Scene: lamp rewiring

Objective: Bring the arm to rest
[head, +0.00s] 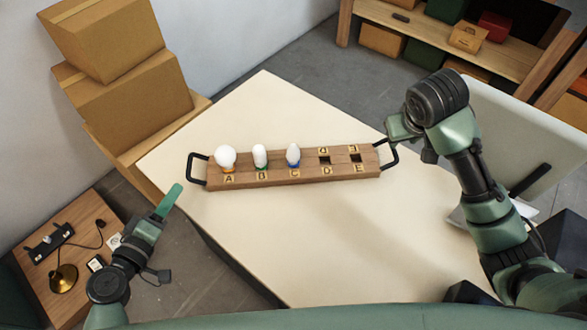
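My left gripper (169,199) is at the lower left, off the table's left edge, with its green fingers pointing up and right. It is seen edge-on, and I see nothing in it. My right gripper (393,134) is at the right end of the wooden bulb rack (305,180), overlapping its black right handle (391,158) in the picture. I cannot tell whether it touches or grips the handle. The rack holds a round white bulb (225,156) at A, a short white bulb (260,155) at B and a pointed white bulb (293,154) at C. D and E show dark openings.
The rack stands on a pale table (340,240) with clear room in front and behind. A low wooden side table (85,230) at lower left carries lamp parts. Cardboard boxes (125,100) stand at left. A shelf (460,50) is behind; a white panel (520,130) is at right.

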